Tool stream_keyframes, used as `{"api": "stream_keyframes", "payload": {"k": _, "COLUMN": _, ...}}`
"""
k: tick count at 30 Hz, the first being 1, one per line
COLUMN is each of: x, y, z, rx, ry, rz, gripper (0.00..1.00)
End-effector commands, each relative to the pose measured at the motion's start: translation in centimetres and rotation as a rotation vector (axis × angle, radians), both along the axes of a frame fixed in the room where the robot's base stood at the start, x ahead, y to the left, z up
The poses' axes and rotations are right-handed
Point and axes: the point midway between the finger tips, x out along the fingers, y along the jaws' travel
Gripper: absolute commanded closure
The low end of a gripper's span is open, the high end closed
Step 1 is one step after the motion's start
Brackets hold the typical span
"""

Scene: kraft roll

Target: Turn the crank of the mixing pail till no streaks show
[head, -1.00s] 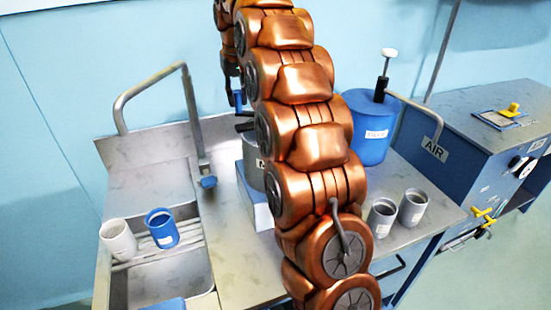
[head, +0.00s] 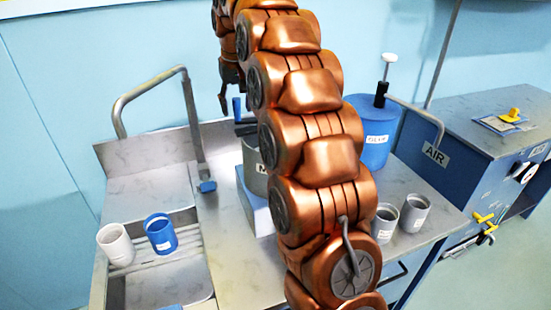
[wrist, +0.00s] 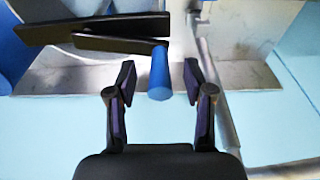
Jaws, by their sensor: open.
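The grey mixing pail (head: 254,170), its label starting with M, stands on a pale block behind my arm, partly hidden. Its dark crank arm (head: 245,129) carries an upright blue handle (head: 237,106). My gripper (head: 226,98) is open beside the handle in the head view. In the wrist view the blue handle (wrist: 158,76) shows between the two spread fingertips of my gripper (wrist: 160,80), with a gap on each side. The dark crank arm (wrist: 95,32) runs off to the left there. The pail's contents are hidden, so I cannot see any streaks.
A blue glue container (head: 374,150) stands right of my arm, with two grey cups (head: 414,212) in front. A white cup (head: 116,244) and a blue cup (head: 160,234) stand in the sink at left. A tall bent pipe (head: 192,125) rises left of the pail.

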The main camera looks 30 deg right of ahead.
Motion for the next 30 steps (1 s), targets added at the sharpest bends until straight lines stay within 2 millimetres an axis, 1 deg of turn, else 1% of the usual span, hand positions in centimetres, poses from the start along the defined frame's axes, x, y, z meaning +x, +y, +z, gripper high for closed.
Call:
{"api": "stream_keyframes", "payload": {"k": 1, "x": 0.0, "y": 0.0, "z": 0.0, "rx": 0.0, "ry": 0.0, "rz": 0.0, "gripper": 0.4}}
{"api": "stream_keyframes", "payload": {"k": 2, "x": 0.0, "y": 0.0, "z": 0.0, "rx": 0.0, "ry": 0.0, "rz": 0.0, "gripper": 0.38}}
{"api": "stream_keyframes", "payload": {"k": 17, "x": 0.0, "y": 0.0, "z": 0.1, "rx": 0.0, "ry": 0.0, "rz": 0.0, "gripper": 0.38}}
{"api": "stream_keyframes", "payload": {"k": 23, "x": 0.0, "y": 0.0, "z": 1.1, "rx": 0.0, "ry": 0.001, "rz": 0.0, "gripper": 0.38}}
{"api": "stream_keyframes", "payload": {"k": 30, "x": 0.1, "y": 0.0, "z": 3.2, "rx": 0.0, "ry": -0.001, "rz": 0.0, "gripper": 0.38}}
